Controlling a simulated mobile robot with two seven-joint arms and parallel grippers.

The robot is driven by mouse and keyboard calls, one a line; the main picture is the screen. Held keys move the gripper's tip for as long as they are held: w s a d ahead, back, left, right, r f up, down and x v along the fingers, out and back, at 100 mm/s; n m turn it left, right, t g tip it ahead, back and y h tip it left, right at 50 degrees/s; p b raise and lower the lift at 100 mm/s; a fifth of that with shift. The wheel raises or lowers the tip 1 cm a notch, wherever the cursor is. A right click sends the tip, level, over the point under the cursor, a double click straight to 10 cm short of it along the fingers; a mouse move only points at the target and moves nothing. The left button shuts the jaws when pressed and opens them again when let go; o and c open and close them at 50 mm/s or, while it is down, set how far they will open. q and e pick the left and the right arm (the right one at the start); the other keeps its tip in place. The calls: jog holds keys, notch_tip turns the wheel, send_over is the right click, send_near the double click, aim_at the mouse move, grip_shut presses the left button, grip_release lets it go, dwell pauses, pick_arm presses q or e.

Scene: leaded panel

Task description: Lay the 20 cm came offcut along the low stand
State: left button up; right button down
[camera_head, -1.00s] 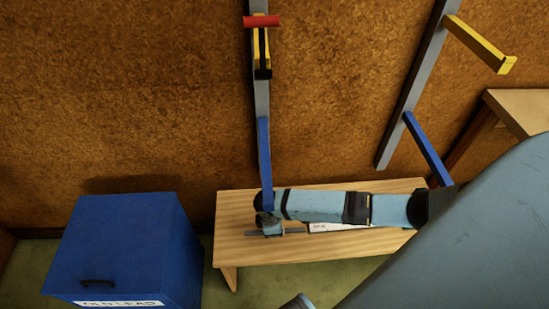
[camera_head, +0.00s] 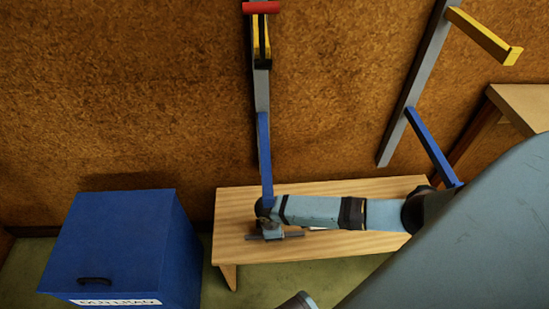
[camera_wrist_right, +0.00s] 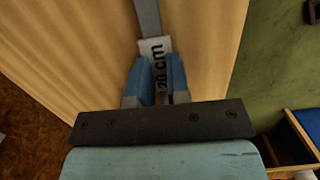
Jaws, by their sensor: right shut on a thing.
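The low stand (camera_head: 340,247) is a light wooden bench against the brown wall in the head view; its planked top also fills the middle of the right wrist view (camera_wrist_right: 85,40). My right gripper (camera_head: 270,232) is over the stand's left part. In the right wrist view the gripper (camera_wrist_right: 157,82) is shut on the 20 cm came offcut (camera_wrist_right: 148,18), a grey strip with a white "20 cm" label. The offcut (camera_head: 292,235) lies roughly along the stand's length in the head view. I cannot tell whether it touches the top. My left gripper is not in view.
A blue lidded bin (camera_head: 118,240) stands left of the stand, with a gap between. A blue rack arm (camera_head: 265,155) reaches down close to my right wrist; another (camera_head: 432,145) is near the stand's right end. A wooden table (camera_head: 520,105) is at the right.

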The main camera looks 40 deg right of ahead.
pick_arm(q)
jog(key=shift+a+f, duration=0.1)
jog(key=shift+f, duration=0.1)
pick_arm(e)
jog(key=shift+f, duration=0.3)
jog(key=c, duration=1)
grip_release()
jog(key=shift+r, duration=0.25)
jog(key=r, duration=0.2)
jog(key=r+p, duration=0.1)
jog(key=r, duration=0.1)
jog(key=r+p, duration=0.1)
jog(key=r, duration=0.1)
jog(key=shift+w+a+r, duration=0.1)
jog(key=shift+w+a, duration=0.15)
jog(key=shift+a, duration=0.1)
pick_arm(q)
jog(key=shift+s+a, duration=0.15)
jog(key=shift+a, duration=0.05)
pick_arm(e)
jog(key=shift+r, duration=0.4)
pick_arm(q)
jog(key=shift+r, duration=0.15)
